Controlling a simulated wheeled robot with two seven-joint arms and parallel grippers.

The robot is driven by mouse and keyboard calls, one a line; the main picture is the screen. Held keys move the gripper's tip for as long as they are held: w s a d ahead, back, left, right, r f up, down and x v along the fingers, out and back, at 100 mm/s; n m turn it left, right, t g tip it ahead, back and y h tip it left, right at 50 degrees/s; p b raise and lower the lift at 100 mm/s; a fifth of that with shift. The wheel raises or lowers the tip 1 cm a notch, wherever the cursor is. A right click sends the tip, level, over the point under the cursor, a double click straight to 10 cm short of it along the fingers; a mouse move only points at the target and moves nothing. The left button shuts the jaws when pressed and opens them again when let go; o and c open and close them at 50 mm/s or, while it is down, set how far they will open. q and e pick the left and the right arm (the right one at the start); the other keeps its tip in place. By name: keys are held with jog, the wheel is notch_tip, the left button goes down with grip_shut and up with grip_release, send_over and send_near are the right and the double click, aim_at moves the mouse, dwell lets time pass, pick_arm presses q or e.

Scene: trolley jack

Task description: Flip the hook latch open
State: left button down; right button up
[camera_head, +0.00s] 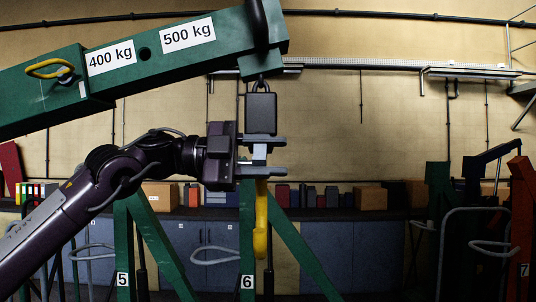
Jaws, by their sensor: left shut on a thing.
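A yellow hook (261,225) hangs below a dark block (261,113), which hangs from the end of a green crane boom (150,65). My left gripper (262,155) comes in from the left. Its two grey fingers lie one above the other at the top of the hook, just under the dark block. They are shut on the upper part of the hook assembly. The latch cannot be made out at this size, and the fingers hide part of the hook's top. My right gripper is not in view.
Green legs marked 5 and 6 (247,275) stand below the boom. A yellow pin (50,69) is on the boom at left. Blue cabinets (205,250) and a shelf with boxes (370,197) are behind. A red frame (521,230) stands at right.

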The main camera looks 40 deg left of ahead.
pick_arm(q)
jog(key=c, duration=1.2)
grip_release()
jog(key=shift+a+r, duration=0.1)
jog(key=shift+r, duration=0.2)
jog(key=shift+o, duration=1)
jog(key=shift+w+f, duration=0.15)
jog(key=b+v, duration=0.4)
jog(key=v, duration=0.3)
jog(key=shift+s+a, duration=0.25)
jog(key=shift+s, duration=0.05)
